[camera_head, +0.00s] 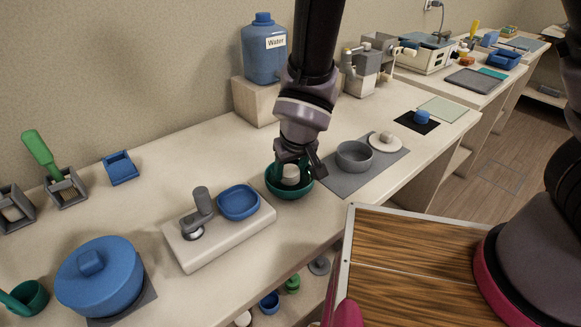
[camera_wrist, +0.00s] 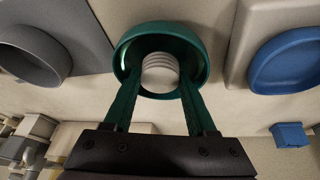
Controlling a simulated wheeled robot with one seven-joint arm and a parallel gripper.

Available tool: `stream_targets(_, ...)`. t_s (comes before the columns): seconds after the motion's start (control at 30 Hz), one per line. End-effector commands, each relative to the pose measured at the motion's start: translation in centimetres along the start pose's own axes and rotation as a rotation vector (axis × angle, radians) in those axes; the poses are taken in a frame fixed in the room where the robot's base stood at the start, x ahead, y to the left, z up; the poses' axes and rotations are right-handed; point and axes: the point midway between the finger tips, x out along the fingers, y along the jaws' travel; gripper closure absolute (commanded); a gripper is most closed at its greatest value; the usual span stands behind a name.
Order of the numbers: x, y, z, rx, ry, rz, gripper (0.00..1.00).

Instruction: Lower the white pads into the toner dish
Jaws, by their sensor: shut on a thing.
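The white pads (camera_head: 290,176) are a small ribbed stack. The dark green dish (camera_head: 272,187), which I take for the toner dish, stands on the counter between the blue bowl and the grey mat. My gripper (camera_head: 293,171) points down over this dish and is shut on the pads. In the wrist view the pads (camera_wrist: 160,72) sit between my fingertips (camera_wrist: 161,82), within the outline of the green dish (camera_wrist: 201,47). The fingers hide part of the near rim. I cannot tell whether the pads touch the dish floor.
A white stand with a blue bowl (camera_head: 239,202) and a grey lever (camera_head: 202,201) is left of the dish. A grey dish (camera_head: 354,157) and a cream lid (camera_head: 384,142) rest on a grey mat to the right. A water bottle (camera_head: 264,52) stands behind on a block.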

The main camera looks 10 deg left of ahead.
Motion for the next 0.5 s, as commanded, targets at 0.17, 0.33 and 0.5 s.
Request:
stream_targets(0.17,0.25,-0.02,0.10,0.000,0.000,0.000,0.96)
stream_targets(0.33,0.49,-0.03,0.19,0.000,0.000,0.000,0.96)
stream_targets(0.5,0.73,-0.04,0.31,0.000,-0.001,0.000,0.96)
